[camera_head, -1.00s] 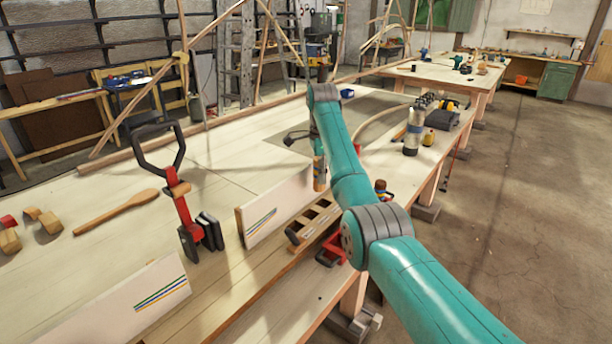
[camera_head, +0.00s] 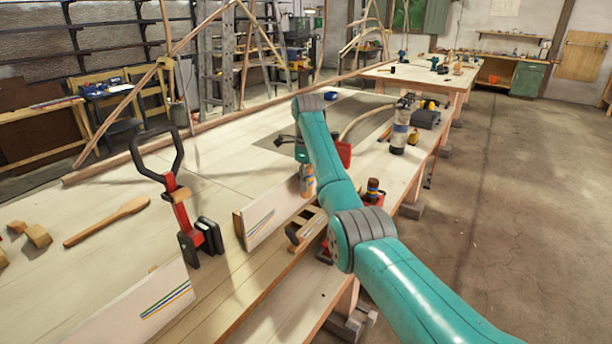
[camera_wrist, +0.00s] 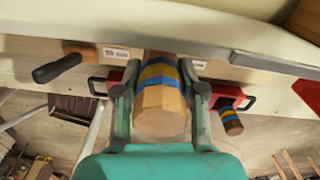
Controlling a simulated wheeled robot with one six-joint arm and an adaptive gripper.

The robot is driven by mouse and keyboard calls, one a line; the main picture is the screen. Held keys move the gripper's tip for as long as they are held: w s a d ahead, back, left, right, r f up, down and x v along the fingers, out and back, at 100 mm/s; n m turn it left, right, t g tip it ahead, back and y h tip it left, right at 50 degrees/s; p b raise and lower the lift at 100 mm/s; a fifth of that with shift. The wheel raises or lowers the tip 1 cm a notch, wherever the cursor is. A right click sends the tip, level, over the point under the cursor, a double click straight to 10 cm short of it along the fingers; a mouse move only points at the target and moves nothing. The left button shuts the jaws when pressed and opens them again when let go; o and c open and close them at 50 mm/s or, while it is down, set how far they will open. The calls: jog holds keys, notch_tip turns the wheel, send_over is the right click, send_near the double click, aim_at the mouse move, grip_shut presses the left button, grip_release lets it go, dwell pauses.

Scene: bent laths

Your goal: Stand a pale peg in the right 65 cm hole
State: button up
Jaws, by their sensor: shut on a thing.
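My gripper (camera_wrist: 160,90) is shut on a pale wooden peg (camera_wrist: 160,108) with blue and yellow bands, seen in the wrist view between its two fingers. In the head view the peg (camera_head: 307,182) shows below my arm, upright beside the bench edge; most of my gripper is hidden there. A slotted wooden piece (camera_head: 304,230) lies at the bench front just below it. A small label (camera_wrist: 115,53) shows in the wrist view, too small to read surely. I cannot pick out the right 65 cm hole.
A darker banded peg (camera_wrist: 231,120) is beside my gripper. Red clamps (camera_wrist: 236,93) sit along the edge. White boards with coloured stripes (camera_head: 262,219) stand along the bench front. A red-and-black clamp (camera_head: 180,205) stands left. Floor at right is clear.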

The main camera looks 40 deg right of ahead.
aim_at(307, 196)
jog(key=shift+f, duration=3.1)
jog(key=shift+f, duration=1.5)
jog(key=o, duration=1.3)
jog(key=shift+c, duration=0.2)
jog(key=shift+r, duration=4.55)
jog(key=shift+s+d, duration=0.1)
